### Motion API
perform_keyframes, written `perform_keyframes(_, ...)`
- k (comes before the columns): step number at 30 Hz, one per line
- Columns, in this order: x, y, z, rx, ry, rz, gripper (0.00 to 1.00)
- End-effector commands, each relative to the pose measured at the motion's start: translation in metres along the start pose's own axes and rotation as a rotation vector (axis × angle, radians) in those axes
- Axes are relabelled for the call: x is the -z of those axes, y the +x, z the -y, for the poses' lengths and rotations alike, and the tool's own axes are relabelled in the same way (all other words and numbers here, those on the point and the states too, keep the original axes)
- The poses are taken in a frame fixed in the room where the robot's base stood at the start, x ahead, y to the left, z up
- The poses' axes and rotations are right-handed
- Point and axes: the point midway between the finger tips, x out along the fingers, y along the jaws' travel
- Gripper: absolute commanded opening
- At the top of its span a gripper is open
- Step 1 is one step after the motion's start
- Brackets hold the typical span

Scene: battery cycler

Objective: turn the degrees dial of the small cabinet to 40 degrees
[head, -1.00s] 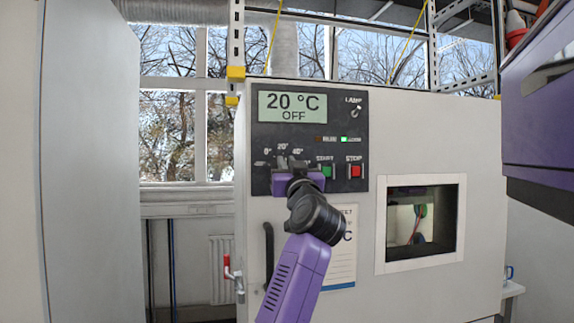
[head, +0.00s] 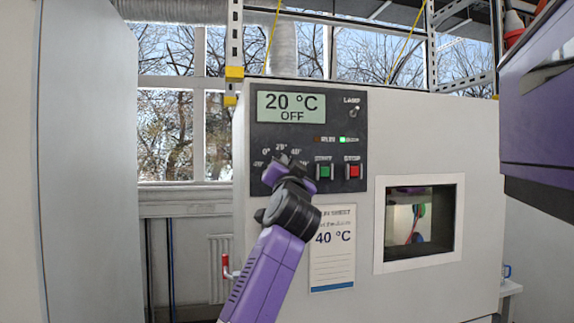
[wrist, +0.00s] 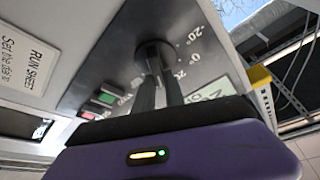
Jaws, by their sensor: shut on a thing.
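The small cabinet (head: 480,140) has a dark control panel with a display (head: 298,106) reading 20 °C OFF. The degrees dial (wrist: 153,50) shows as a round black knob in the wrist view, with marks such as -20° and 0° around it. My gripper (wrist: 160,92) is shut on the dial, its two dark fingers reaching up to it. In the head view my gripper (head: 284,162) is tilted and covers most of the dial, so I cannot tell where its pointer stands.
Green START (head: 323,172) and red STOP (head: 352,171) buttons sit close right of my gripper. A lamp switch (head: 354,110) is above. A run sheet (head: 334,262) reading 40 °C hangs below the panel.

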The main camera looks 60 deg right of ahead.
Motion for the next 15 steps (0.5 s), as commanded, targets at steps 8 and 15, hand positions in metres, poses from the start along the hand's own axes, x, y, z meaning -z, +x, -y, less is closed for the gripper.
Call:
perform_keyframes(8,-0.0002,0.0,-0.001,-0.046,0.111,0.001,0.0)
perform_keyframes(15,0.0001,0.0,-0.0021,-0.059,0.14,0.0,0.0)
